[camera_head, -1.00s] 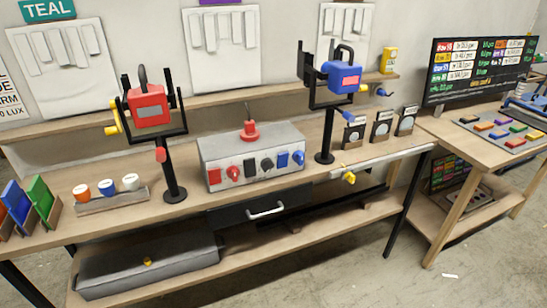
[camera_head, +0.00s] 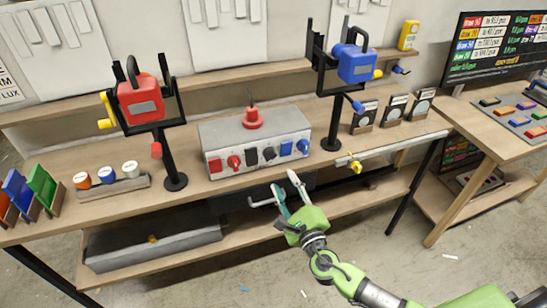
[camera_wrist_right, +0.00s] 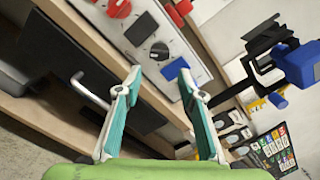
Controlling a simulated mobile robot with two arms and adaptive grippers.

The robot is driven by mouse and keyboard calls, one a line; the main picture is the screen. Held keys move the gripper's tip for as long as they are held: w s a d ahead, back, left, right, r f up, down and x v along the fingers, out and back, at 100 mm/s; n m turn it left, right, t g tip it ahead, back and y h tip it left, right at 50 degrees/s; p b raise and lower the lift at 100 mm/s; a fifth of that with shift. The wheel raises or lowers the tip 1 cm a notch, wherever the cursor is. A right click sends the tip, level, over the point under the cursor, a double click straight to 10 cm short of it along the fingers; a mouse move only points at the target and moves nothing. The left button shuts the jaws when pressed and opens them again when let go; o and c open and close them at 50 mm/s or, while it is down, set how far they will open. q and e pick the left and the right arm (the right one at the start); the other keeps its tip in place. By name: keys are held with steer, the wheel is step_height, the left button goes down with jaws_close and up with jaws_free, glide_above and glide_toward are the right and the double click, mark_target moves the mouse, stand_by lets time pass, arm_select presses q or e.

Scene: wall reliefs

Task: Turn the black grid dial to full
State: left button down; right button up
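A grey control box (camera_head: 210,135) stands on the wooden bench, with a row of red, black and blue controls on its front. The round black dial (camera_head: 269,153) sits between a black square piece (camera_head: 252,157) and a blue square piece (camera_head: 286,148). The dial also shows in the right wrist view (camera_wrist_right: 159,51), above the gap between my fingers; its exact setting cannot be told. My right gripper (camera_head: 285,180) is open and empty, in front of and below the box, apart from the dial. It also shows open in the wrist view (camera_wrist_right: 155,82). My left gripper is out of view.
A drawer handle (camera_head: 264,203) is close to my right fingers, below the bench edge. A red crank unit (camera_head: 140,98) on a black stand is left of the box, a blue one (camera_head: 357,62) right. A red knob (camera_head: 252,118) tops the box.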

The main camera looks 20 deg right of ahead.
mark_target(272, 158)
steer(key=w, duration=1.1)
steer(key=shift+a+f, duration=0.1)
steer(key=shift+f, duration=0.05)
steer(key=c, duration=0.8)
